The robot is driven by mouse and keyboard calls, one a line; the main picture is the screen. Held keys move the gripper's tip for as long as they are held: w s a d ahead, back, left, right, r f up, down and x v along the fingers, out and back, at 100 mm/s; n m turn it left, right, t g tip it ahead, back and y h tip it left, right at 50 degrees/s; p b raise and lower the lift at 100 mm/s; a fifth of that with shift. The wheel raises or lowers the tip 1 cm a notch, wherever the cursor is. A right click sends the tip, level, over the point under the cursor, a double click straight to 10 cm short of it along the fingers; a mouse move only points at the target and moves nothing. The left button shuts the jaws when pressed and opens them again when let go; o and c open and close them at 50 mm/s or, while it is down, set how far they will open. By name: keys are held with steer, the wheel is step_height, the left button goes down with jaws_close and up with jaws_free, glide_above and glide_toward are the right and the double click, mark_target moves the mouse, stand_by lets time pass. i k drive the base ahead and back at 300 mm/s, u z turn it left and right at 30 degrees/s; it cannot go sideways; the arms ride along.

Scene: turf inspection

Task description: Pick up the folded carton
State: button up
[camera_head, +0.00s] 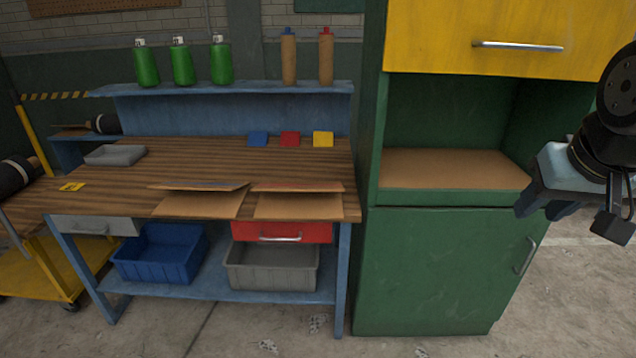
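Two flat brown cardboard pieces that look like folded cartons lie side by side at the front of the wooden bench top: a left carton (200,204) and a right carton (298,206). Each has a raised upper flap toward the back. The picture does not show which one is meant. My gripper (543,209) is at the right, in front of the green cabinet's right side, well apart from both cartons. Its two fingers point down and stand apart, with nothing seen between them.
The workbench (210,160) holds a grey tray (115,155) and small coloured cards. Bottles stand on its back shelf (260,87). Blue (160,258) and grey bins (272,268) sit below. Floor in front is clear.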

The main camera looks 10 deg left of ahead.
mark_target(290, 205)
steer(key=k, duration=0.65)
steer(key=u, duration=0.35)
steer(key=i, duration=0.65)
steer(key=u, duration=0.6)
steer(key=i, duration=0.55)
steer(key=z, duration=0.05)
